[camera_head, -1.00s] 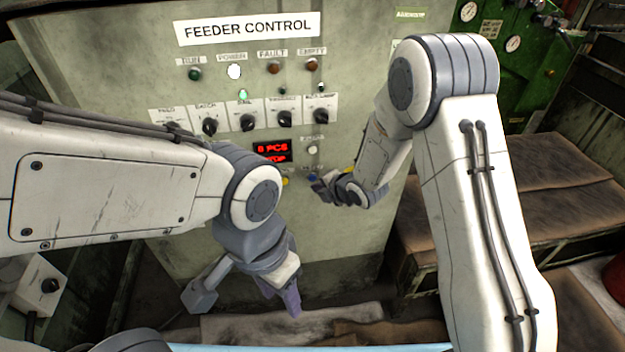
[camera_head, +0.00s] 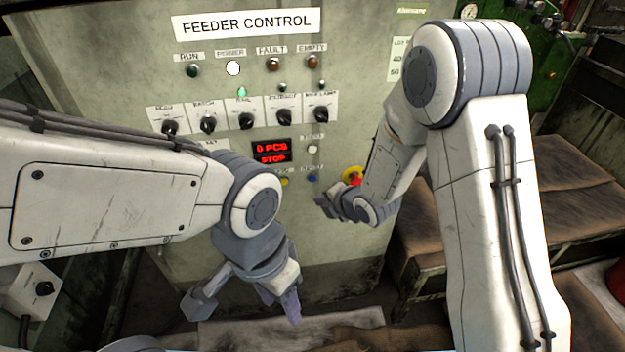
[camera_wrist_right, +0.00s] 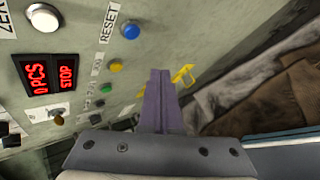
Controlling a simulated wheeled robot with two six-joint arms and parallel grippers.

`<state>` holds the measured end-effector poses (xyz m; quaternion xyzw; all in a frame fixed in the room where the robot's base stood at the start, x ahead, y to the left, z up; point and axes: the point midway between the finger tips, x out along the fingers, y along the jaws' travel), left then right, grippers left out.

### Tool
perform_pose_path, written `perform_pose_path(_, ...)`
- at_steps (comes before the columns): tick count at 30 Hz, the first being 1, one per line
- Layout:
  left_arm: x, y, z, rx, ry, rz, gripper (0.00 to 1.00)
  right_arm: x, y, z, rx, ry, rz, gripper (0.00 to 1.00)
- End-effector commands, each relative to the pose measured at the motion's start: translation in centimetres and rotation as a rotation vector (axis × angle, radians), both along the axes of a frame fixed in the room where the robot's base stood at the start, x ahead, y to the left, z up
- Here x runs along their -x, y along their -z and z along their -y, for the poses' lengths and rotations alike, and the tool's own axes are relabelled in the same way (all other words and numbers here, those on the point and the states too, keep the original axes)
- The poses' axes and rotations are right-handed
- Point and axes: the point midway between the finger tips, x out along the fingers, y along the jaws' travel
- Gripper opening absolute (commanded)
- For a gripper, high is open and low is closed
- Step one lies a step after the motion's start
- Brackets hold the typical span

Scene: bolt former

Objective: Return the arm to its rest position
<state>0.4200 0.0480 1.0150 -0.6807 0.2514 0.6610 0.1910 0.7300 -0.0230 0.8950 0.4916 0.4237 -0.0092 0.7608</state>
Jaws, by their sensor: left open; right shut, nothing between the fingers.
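My right gripper (camera_head: 328,206) is shut and empty in front of the feeder control panel (camera_head: 120,75), to the right of its lower buttons. In the right wrist view its closed purple fingers (camera_wrist_right: 162,100) point at the panel face, apart from the blue reset button (camera_wrist_right: 131,30). My left gripper (camera_head: 242,300) hangs low in front of the panel's lower part. Its fingers are spread open and hold nothing. The red display (camera_head: 271,151) reads 0 PCS and STOP.
A red emergency button on a yellow base (camera_head: 353,176) sits beside my right forearm. Brown padded benches (camera_head: 580,190) stand at the right, and a green gauge panel (camera_head: 545,75) is behind. Cloth or matting (camera_head: 350,318) lies on the floor below.

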Motion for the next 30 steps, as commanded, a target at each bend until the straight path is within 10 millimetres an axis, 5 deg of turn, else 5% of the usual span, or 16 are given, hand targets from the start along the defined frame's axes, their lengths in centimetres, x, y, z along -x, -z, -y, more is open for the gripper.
perform_pose_path(9,0.0,0.0,0.0,0.000,0.000,0.000,0.50,0.1,-0.1,0.0,-0.003,0.006,-0.006,0.00)
perform_pose_path(14,0.0,-0.2,0.0,0.000,0.000,0.000,0.50,1.7,-1.9,-0.4,-0.048,0.128,-0.116,0.00)
perform_pose_path(20,0.0,-0.5,0.0,0.000,0.000,0.000,0.50,9.1,-6.5,-0.5,-0.198,0.563,-0.446,0.00)
perform_pose_path(30,0.0,-0.9,0.0,0.000,0.000,0.000,0.50,26.6,-11.9,1.5,-0.350,1.349,-0.916,0.00)
